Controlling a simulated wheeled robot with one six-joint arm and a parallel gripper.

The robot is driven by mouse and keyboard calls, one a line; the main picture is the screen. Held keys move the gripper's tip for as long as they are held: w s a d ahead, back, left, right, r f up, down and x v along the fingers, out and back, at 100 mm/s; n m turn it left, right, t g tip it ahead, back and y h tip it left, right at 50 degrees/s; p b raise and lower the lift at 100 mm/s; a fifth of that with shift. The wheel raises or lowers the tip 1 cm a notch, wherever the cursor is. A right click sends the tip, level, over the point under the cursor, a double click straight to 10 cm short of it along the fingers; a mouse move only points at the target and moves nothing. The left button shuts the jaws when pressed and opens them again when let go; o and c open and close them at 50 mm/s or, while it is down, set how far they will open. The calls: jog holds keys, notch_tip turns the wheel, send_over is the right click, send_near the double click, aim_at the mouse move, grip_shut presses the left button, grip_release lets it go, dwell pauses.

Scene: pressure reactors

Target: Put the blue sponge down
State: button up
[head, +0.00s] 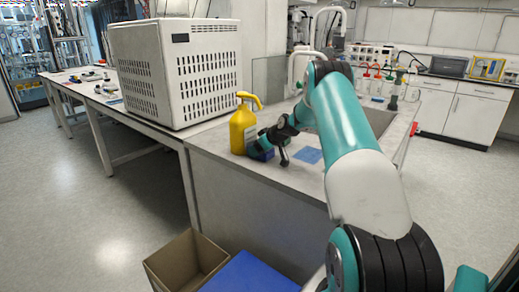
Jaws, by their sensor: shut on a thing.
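My arm reaches from the lower right to the counter. My gripper (268,146) is shut on the blue sponge (260,153), a small dark blue block near the counter's front left corner. The gripper partly hides the sponge. The sponge is at or just above the counter top (232,166); I cannot tell whether it touches. A flat light-blue square (308,155) lies on the counter to the right of the gripper.
A yellow spray bottle (242,130) stands close to the left of the sponge. A large white vented box (172,75) stands behind it. A sink (378,121) lies beyond my arm. On the floor in front are an open cardboard box (165,269) and a blue surface (248,275).

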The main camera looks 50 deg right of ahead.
jog(key=o, duration=1)
jog(key=shift+s+r, duration=0.15)
jog(key=shift+r, duration=0.1)
jog(key=a+v, duration=0.1)
jog(key=v, duration=1.1)
jog(key=w+a+r+n+g+y, duration=0.1)
jog(key=a+r, duration=0.1)
jog(key=a, duration=0.6)
jog(key=w+a+r+n+g+y, duration=0.1)
jog(key=w+a+r, duration=0.15)
jog(key=a, duration=0.65)
jog(key=s+a+r+n+g+y, duration=0.1)
jog(key=s+a+r, duration=0.15)
jog(key=a, duration=0.65)
jog(key=s+a+r+g+y, duration=0.1)
jog(key=s+a, duration=0.3)
jog(key=a, duration=0.4)
jog(key=s+a+n+g, duration=0.1)
jog(key=s+a, duration=0.4)
jog(key=s, duration=0.3)
jog(key=s+a+n+g, duration=0.1)
jog(key=s+a+g, duration=0.1)
jog(key=s+a, duration=0.4)
jog(key=s+a+n+g+b, duration=0.1)
jog(key=s+a, duration=0.4)
jog(key=s, duration=0.6)
jog(key=shift+a+f+g, duration=0.15)
jog(key=shift+a+g, duration=0.05)
jog(key=shift+g, duration=0.3)
